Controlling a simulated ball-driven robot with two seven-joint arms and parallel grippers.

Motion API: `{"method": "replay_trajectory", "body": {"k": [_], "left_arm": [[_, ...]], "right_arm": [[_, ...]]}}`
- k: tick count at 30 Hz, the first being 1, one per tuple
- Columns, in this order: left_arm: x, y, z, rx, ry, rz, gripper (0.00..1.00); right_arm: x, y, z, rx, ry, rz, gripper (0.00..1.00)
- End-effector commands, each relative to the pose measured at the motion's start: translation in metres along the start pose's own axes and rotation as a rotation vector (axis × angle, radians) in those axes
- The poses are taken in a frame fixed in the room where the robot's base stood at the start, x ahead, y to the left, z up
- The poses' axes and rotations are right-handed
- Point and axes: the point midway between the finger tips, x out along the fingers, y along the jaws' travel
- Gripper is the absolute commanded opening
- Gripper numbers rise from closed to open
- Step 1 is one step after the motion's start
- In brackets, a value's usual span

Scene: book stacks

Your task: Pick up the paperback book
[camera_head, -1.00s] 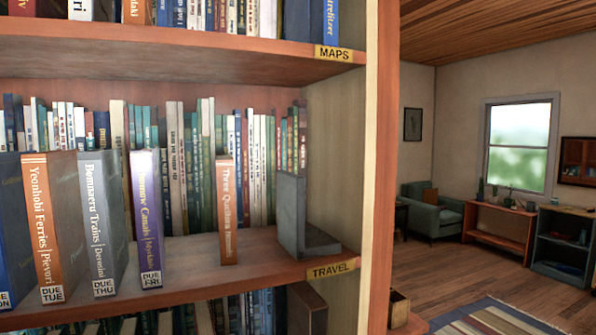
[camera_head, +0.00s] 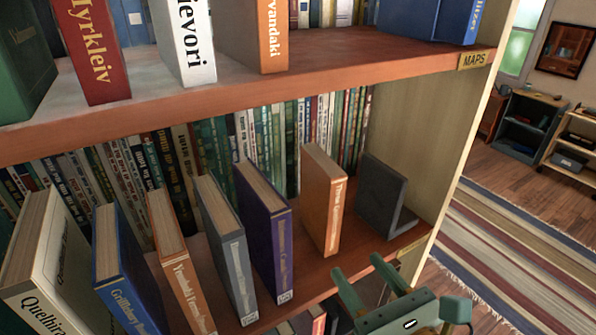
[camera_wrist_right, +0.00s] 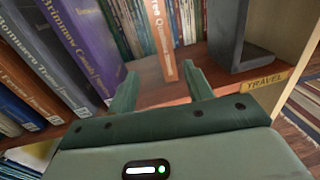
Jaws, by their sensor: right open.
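The likely paperback is a thin orange book (camera_head: 325,200) with white spine lettering. It stands upright on the shelf marked TRAVEL, between a purple book and a grey bookend. It also shows in the right wrist view (camera_wrist_right: 162,38), where its lower spine appears between my fingertips. My right gripper (camera_head: 360,267) is green, open and empty, in front of the shelf edge and right of the book in the head view. It also fills the bottom of the right wrist view (camera_wrist_right: 160,72). The fingers look apart from the book. My left gripper is not in view.
The purple book (camera_head: 266,232) stands left of the orange one, with a gap between. The grey bookend (camera_head: 380,205) stands close on its right. The MAPS shelf (camera_head: 360,70) overhangs above. A packed row of thin books stands behind. Open floor with a striped rug (camera_head: 500,255) lies right.

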Motion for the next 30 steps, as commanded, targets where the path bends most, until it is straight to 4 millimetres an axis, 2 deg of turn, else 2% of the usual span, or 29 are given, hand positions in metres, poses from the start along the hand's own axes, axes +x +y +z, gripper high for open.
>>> {"method": "replay_trajectory", "body": {"k": [2, 6, 14, 19, 21, 30], "left_arm": [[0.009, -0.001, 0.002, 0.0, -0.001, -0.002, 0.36], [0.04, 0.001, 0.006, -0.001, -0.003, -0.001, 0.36], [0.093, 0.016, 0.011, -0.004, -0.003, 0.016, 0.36], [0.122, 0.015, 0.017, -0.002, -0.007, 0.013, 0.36], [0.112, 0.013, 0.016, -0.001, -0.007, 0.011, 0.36], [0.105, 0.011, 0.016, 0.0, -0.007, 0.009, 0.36]], "right_arm": [[0.005, 0.001, 0.002, -0.016, -0.011, 0.003, 0.51], [0.029, 0.001, -0.004, -0.015, -0.014, 0.002, 0.51], [0.051, 0.002, -0.005, -0.013, -0.011, 0.006, 0.51], [0.08, 0.002, -0.003, -0.013, -0.01, 0.005, 0.51], [0.092, 0.001, 0.004, -0.014, -0.005, 0.002, 0.51], [0.123, -0.004, 0.003, -0.013, -0.005, 0.001, 0.51]]}}
